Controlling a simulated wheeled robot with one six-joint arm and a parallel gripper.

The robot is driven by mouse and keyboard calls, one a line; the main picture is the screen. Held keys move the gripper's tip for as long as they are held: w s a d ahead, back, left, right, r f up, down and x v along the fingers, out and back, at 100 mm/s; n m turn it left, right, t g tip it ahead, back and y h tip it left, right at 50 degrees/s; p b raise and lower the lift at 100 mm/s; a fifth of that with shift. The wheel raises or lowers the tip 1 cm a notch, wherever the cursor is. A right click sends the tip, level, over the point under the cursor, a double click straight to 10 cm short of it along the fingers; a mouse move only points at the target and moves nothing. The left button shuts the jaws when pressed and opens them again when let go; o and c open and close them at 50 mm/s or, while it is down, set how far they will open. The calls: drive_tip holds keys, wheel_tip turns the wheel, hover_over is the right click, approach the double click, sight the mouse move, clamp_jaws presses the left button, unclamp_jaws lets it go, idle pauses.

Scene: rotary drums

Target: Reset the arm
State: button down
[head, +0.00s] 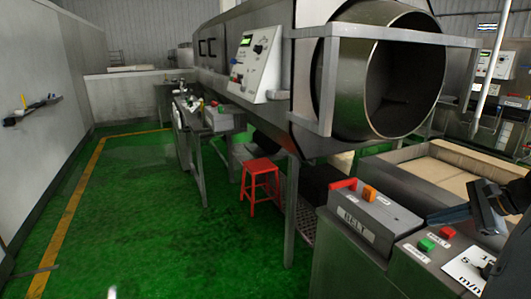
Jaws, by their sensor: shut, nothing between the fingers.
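My dark arm comes in from the right edge and is mostly cut off. The gripper looks apart from the buttons, but the exact gap cannot be told from this angle.
A red stool (262,180) is under the machine. The green floor at left is clear.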

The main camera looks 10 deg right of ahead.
drive_tip(key=s+a+f+n+g+h+b, duration=0.2)
drive_tip(key=a+n, duration=0.8)
drive_tip(key=a, duration=0.8)
drive_tip(key=s+a+f+n+g+h+b, duration=0.2)
drive_tip(key=a+n, duration=0.9)
drive_tip(key=a, duration=0.7)
wheel_tip(320, 180, down, 2)
drive_tip(key=shift+s+a+f+g, duration=0.1)
drive_tip(key=shift+s+a+g, duration=0.2)
drive_tip(key=shift+s+g, duration=0.7)
drive_tip(key=shift+w, duration=0.1)
